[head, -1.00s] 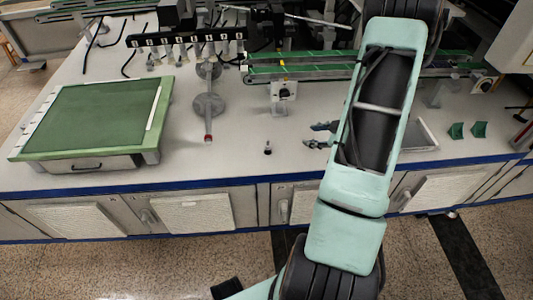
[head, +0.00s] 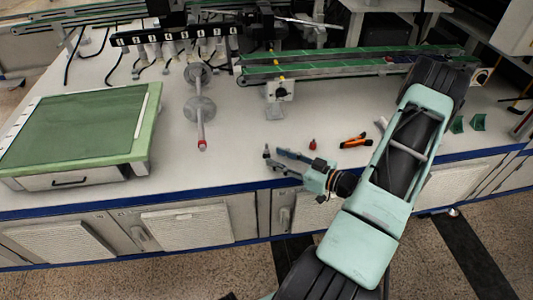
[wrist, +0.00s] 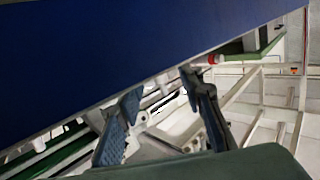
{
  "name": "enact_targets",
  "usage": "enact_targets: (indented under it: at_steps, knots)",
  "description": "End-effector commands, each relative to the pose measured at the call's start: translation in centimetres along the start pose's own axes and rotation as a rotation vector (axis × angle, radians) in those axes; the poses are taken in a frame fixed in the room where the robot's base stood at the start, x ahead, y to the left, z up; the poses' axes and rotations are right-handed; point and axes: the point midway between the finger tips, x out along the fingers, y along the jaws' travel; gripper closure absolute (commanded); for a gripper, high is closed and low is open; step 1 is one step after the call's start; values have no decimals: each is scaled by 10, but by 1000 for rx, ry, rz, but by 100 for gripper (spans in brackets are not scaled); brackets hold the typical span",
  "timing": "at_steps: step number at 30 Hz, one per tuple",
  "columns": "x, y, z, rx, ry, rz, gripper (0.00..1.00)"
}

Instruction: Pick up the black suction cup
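The black suction cup (head: 266,150) stands small and upright on the white bench, near its front edge. My gripper (head: 273,158) reaches in from the right, low over the front of the bench, with its two fingers apart and nothing seen between them. The upper fingertip is close beside the cup in the head view; I cannot tell whether they touch. In the wrist view, the open fingers (wrist: 162,82) show below a wide blue band, and I cannot make out the cup there.
A small red piece (head: 312,144) and orange-black pliers (head: 355,141) lie right of the cup. A green-topped box (head: 80,130) fills the left. Green conveyor rails (head: 330,66) run behind. The blue bench edge (head: 150,194) is in front.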

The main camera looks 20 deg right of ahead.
Motion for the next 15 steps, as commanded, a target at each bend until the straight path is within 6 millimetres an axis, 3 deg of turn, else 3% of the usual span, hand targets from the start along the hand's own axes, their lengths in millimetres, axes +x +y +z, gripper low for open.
enact_targets:
  at_steps: [5,12,15]
  knots:
    - [14,0,-1,-2,1,-3,65]
    - [49,2,-3,-3,-1,-2,65]
    - [53,3,-5,-2,0,1,65]
